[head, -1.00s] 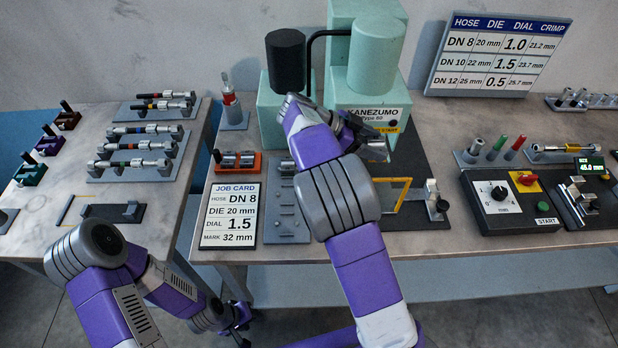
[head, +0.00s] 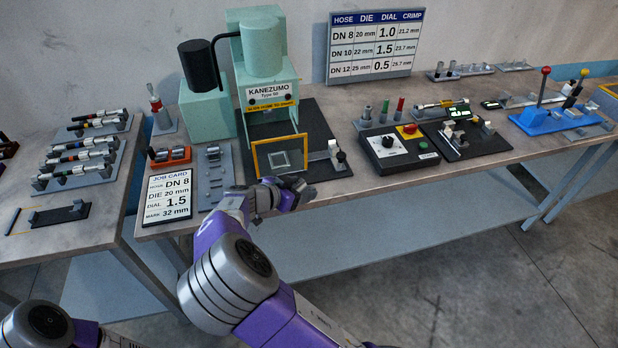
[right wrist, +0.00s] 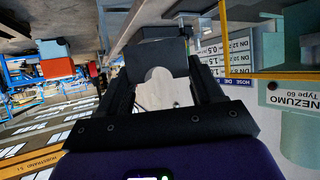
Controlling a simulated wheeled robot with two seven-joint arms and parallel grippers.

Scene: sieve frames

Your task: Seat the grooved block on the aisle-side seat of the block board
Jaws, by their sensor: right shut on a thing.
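My right gripper (head: 296,191) is in front of the press at the table's front edge, right of the block board. In the head view the block is mostly hidden by the gripper. The block board, a grey plate (head: 209,188), lies right of the job card, with small grey blocks (head: 213,153) at its far end. My right forearm covers part of its near side. My left gripper is out of view.
The green press (head: 262,75) with its yellow-framed guard (head: 279,155) stands behind the gripper. The job card (head: 167,195) and an orange rack (head: 170,157) lie left of the board. A control box (head: 400,148) stands to the right. Floor shows beyond the table's front edge.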

